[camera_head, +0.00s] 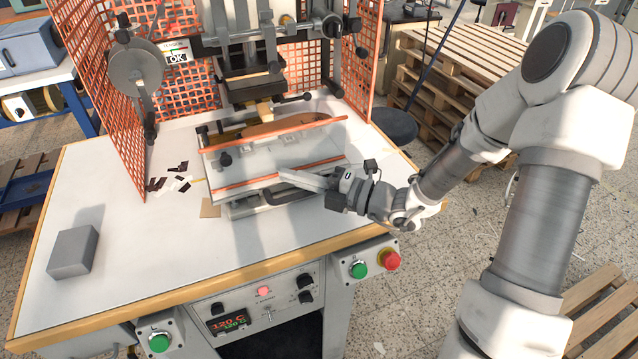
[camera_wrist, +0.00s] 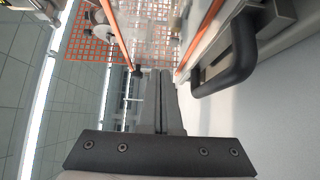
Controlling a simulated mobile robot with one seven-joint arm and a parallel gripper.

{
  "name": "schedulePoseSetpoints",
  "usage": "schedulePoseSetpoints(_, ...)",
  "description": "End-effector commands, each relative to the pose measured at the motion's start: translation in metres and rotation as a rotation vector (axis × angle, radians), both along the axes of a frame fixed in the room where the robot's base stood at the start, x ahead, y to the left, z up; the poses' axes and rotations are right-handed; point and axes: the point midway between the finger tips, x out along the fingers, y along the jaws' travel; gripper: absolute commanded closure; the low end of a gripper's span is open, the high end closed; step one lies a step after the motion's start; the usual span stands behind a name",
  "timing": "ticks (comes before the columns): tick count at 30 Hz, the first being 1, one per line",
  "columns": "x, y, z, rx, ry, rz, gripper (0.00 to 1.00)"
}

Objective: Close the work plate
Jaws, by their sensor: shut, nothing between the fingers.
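The foil stamping press (camera_head: 250,50) stands at the back of the white worktable. In front of it is the work plate unit (camera_head: 240,208), a low metal part with a dark bar handle (camera_head: 285,196) at its front. A clear guard panel with orange edges (camera_head: 250,180) stands tilted over it. My gripper (camera_head: 284,174) is shut and empty, its fingers reaching in from the right in front of the panel's lower orange edge. In the wrist view my closed fingers (camera_wrist: 161,75) point past the dark handle (camera_wrist: 238,62), which is to their right. I cannot tell whether the fingers touch the panel.
A grey block (camera_head: 73,252) lies on the table's left. Dark and white scraps (camera_head: 170,182) lie left of the unit. Orange mesh guards (camera_head: 108,110) flank the press. Green buttons (camera_head: 358,270) and a red emergency stop (camera_head: 390,259) are on the front. The front-left tabletop is mostly clear.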

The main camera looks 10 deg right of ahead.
Motion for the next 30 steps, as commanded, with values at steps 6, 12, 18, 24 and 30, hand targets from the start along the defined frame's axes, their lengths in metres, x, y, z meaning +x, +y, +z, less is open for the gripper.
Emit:
schedulePoseSetpoints(6,0.029,0.007,0.0,0.0,-0.002,0.0,1.0)
schedulePoseSetpoints(12,0.038,0.01,0.0,0.0,-0.001,0.0,1.0)
schedulePoseSetpoints(18,0.038,0.009,0.0,0.0,-0.001,-0.001,1.0)
schedulePoseSetpoints(24,0.042,0.011,0.003,0.001,0.0,0.0,1.0)
schedulePoseSetpoints(30,0.066,0.018,0.005,0.002,0.0,0.0,1.0)
